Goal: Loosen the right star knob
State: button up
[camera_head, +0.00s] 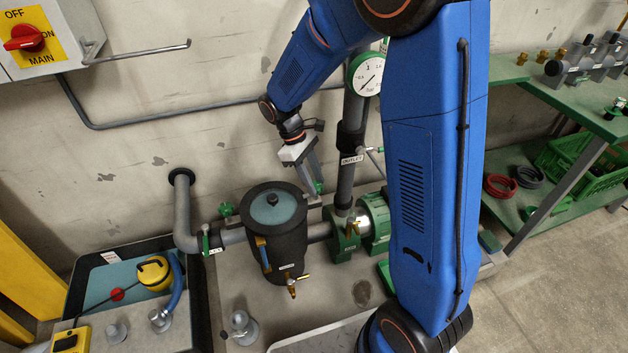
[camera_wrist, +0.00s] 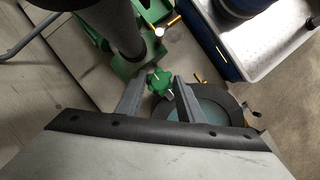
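The right star knob (camera_head: 319,187) is green, at the right side of the dark filter housing (camera_head: 277,240) with its round teal-topped lid (camera_head: 272,212). My gripper (camera_head: 315,190) reaches down to this knob from above. In the wrist view, the green knob (camera_wrist: 160,83) lies between the two grey fingertips, one on each side. The fingers of my gripper (camera_wrist: 160,78) are apart, with only slim gaps beside the knob; contact is hard to judge. Another green star knob (camera_head: 227,210) is at the housing's left. The lid is partly hidden behind the right finger in the wrist view.
A vertical pipe with a gauge (camera_head: 368,75) and an outlet label (camera_head: 351,160) stands close to the right of my gripper. A tray with a yellow item (camera_head: 154,273) is at left. A green shelf bench (camera_head: 560,100) is at right.

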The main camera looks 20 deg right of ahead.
jog(key=c, duration=0.4)
jog(key=shift+o, duration=0.2)
jog(key=n+t, duration=0.1)
jog(key=n, duration=0.2)
jog(key=shift+s+a+n+h, duration=0.1)
jog(key=shift+a+n+h, duration=0.05)
jog(key=shift+n+h, duration=0.25)
jog(key=n+t, duration=0.2)
jog(key=n, duration=0.2)
jog(key=shift+s+n, duration=0.15)
jog(key=shift+n, duration=0.15)
jog(key=n, duration=0.2)
jog(key=n+t, duration=0.1)
jog(key=n, duration=0.1)
jog(key=shift+s+t, duration=0.15)
jog(key=shift+t, duration=0.15)
jog(key=shift+s+n+t+y, duration=0.15)
jog(key=shift+n+t, duration=0.3)
jog(key=shift+n, duration=0.95)
jog(key=shift+w+n+t+y, duration=0.1)
jog(key=shift+n+t+y, duration=0.25)
jog(key=shift+n, duration=1.05)
